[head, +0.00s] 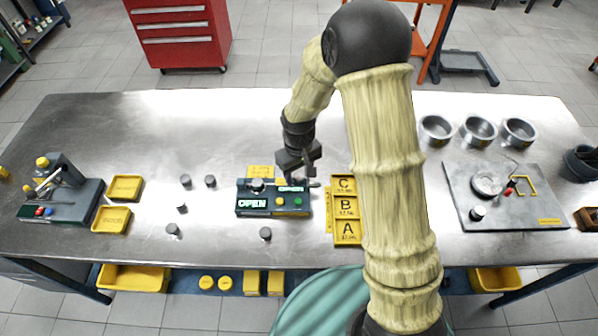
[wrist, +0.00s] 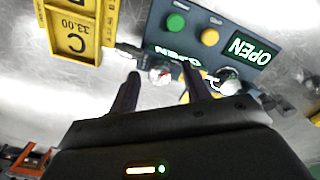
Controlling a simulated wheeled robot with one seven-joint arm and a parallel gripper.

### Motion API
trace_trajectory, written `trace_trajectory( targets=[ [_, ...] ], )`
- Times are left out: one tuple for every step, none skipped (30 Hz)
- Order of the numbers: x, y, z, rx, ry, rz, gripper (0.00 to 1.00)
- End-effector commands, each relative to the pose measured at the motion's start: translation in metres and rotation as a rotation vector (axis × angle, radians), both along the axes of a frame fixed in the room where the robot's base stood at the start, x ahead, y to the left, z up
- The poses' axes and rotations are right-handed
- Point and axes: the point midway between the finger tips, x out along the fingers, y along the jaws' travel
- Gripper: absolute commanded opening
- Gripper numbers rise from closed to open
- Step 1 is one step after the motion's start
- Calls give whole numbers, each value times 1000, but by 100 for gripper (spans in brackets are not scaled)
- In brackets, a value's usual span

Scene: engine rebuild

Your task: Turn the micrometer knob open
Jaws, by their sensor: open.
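The micrometer unit (head: 273,205) is a dark teal box on the steel bench, with a large lit OPEN sign on its front, a second lit sign on top, and a green and a yellow button. It shows upside down in the wrist view (wrist: 205,45). A small round silver part with red on it (wrist: 160,75) lies between my spread fingertips at the box's back edge; I cannot tell if it is the knob. Another round silver part (wrist: 228,74) is beside it, outside the fingers. My gripper (head: 310,181) is open, with no clear contact visible.
A yellow tray marked A, B, C (head: 346,207) stands close right of the unit. Several small metal cylinders (head: 210,181) stand to its left. A plate with parts (head: 505,197) and metal rings (head: 479,130) are at right.

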Motion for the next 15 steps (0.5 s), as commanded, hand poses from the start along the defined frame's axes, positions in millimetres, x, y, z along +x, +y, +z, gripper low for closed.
trace_trajectory(
  targets=[
    [0, 0, 0, -1, 1, 0, 48],
    [0, 0, 0, -1, 1, 0, 48],
    [0, 0, 2, 0, 0, 0, 48],
    [0, 0, 3, 0, 0, 0, 48],
    [0, 0, 5, 1, -1, 0, 48],
    [0, 0, 8, 1, -1, 0, 48],
    [0, 0, 11, 1, -2, 0, 48],
    [1, 0, 14, 2, -3, 0, 48],
    [1, 0, 20, 1, -3, 0, 48],
    [1, 0, 24, 1, -4, 0, 48],
    [1, 0, 29, 1, -4, 0, 48],
    [1, 0, 37, 1, -6, 0, 48],
    [1, 0, 43, 1, -5, 0, 48],
    [2, 0, 49, 1, -6, 0, 48],
    [1, 0, 57, 1, -5, -1, 48]
  ],
)
